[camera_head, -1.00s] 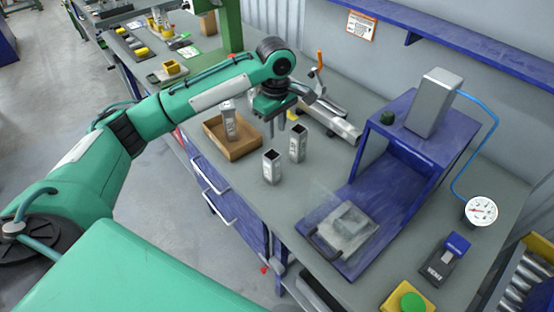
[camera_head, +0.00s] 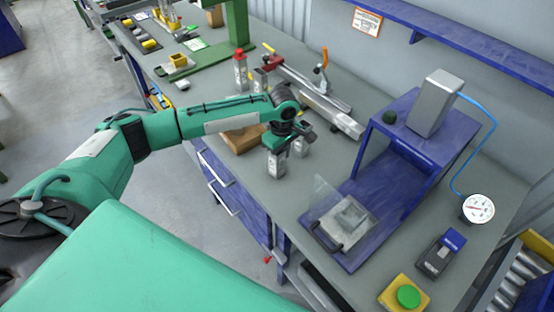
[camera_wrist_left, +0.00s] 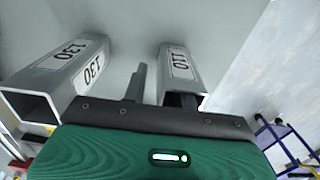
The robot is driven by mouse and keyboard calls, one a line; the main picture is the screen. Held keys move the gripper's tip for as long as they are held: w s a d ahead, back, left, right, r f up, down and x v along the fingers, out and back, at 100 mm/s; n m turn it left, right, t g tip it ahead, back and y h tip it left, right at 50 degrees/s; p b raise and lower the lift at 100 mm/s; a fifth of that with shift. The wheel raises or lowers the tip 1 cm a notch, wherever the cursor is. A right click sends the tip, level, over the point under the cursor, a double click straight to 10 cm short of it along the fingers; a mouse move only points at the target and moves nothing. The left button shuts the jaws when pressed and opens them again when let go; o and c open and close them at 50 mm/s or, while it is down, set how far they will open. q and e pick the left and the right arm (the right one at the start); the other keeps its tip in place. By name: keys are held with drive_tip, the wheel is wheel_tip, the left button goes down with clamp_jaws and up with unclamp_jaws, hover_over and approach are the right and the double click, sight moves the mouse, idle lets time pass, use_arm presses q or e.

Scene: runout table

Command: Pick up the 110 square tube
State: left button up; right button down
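The 110 square tube (camera_wrist_left: 179,70) is a grey hollow tube with a white "110" label, right of centre in the left wrist view. In the head view a tube (camera_head: 277,166) stands upright on the table directly under my left gripper (camera_head: 279,147); its label is too small to read. In the left wrist view my left gripper (camera_wrist_left: 157,88) has one finger left of the 110 tube with a gap. The other finger appears dark at the tube's open end, partly hidden. The gripper looks open. The 130 tube (camera_wrist_left: 62,75) is left of it. My right gripper is out of view.
Another tube (camera_head: 301,146) stands close right of the gripper. A blue press (camera_head: 385,190) with a clear guard stands right. A clamp rail (camera_head: 330,108) lies behind. The table front is clear.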

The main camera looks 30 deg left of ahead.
use_arm(q)
clamp_jaws()
